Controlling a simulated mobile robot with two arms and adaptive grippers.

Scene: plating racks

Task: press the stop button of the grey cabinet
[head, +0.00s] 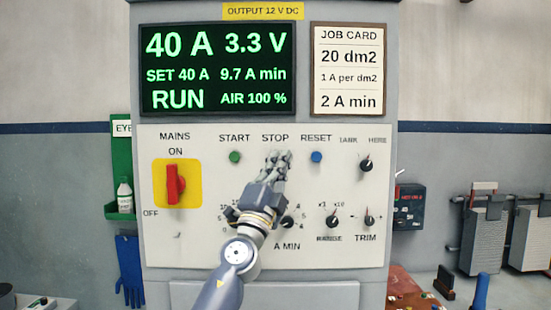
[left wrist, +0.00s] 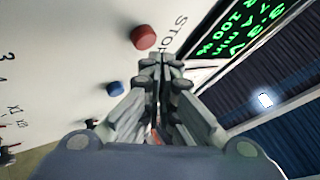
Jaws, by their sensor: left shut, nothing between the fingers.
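The grey cabinet (head: 265,285) stands in front of me with a pale control panel. Its display (head: 217,69) shows RUN, 40 A and 3.3 V. My left gripper (head: 279,157) is shut and empty, just below the STOP label, and hides the stop button in the head view. In the left wrist view the red stop button (left wrist: 144,37) shows beside the shut fingertips (left wrist: 161,60). I cannot tell whether the fingertips touch the panel; they do not cover the button there. My right gripper is not in view.
The green start button (head: 235,157) and blue reset button (head: 316,157) flank the gripper. A red mains switch (head: 174,184) is at the panel's left. Several black knobs, such as the range knob (head: 332,220), sit lower. A job card (head: 349,70) hangs above.

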